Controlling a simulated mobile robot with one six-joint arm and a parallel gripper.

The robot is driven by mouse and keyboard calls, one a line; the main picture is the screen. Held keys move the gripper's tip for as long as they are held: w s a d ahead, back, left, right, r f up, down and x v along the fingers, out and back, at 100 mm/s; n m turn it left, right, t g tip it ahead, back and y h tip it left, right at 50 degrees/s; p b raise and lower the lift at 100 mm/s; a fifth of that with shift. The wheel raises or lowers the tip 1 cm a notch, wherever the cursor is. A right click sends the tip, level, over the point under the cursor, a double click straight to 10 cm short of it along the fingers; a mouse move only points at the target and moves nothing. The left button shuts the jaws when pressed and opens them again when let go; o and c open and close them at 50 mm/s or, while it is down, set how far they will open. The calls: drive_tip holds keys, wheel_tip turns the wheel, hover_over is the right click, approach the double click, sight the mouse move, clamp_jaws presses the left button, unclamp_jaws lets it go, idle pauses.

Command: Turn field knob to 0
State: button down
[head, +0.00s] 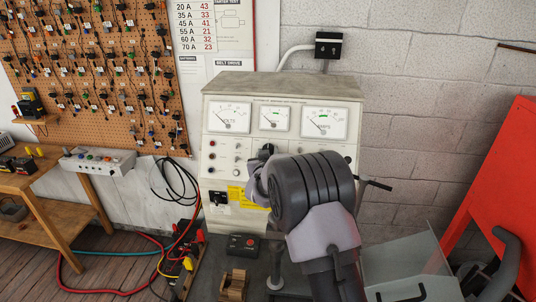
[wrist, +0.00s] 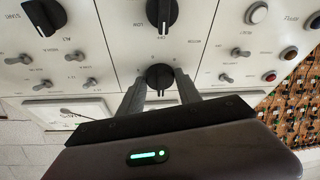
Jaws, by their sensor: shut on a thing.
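The field knob (wrist: 160,75) is a round black knob on the pale test-bench panel (wrist: 112,22). In the wrist view, which shows the panel upside down, it sits between the two fingertips of my gripper (wrist: 160,82). The fingers are shut on its sides. I cannot read its setting clearly; small scale marks show around it. In the head view my gripper (head: 262,157) is against the middle of the bench front and my arm hides the knob.
Another black knob (wrist: 162,13) and several toggle switches (wrist: 75,56) are close by on the panel. Push buttons (wrist: 257,13) line one side. In the head view three meters, including the volts meter (head: 230,117), are above. A red cabinet (head: 500,190) stands at right.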

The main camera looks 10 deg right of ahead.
drive_tip(key=c, duration=0.8)
unclamp_jaws()
drive_tip(key=b+v, duration=0.1)
drive_tip(key=v, duration=1.6)
drive_tip(key=shift+s+b, duration=0.2)
drive_tip(key=shift+b, duration=0.2)
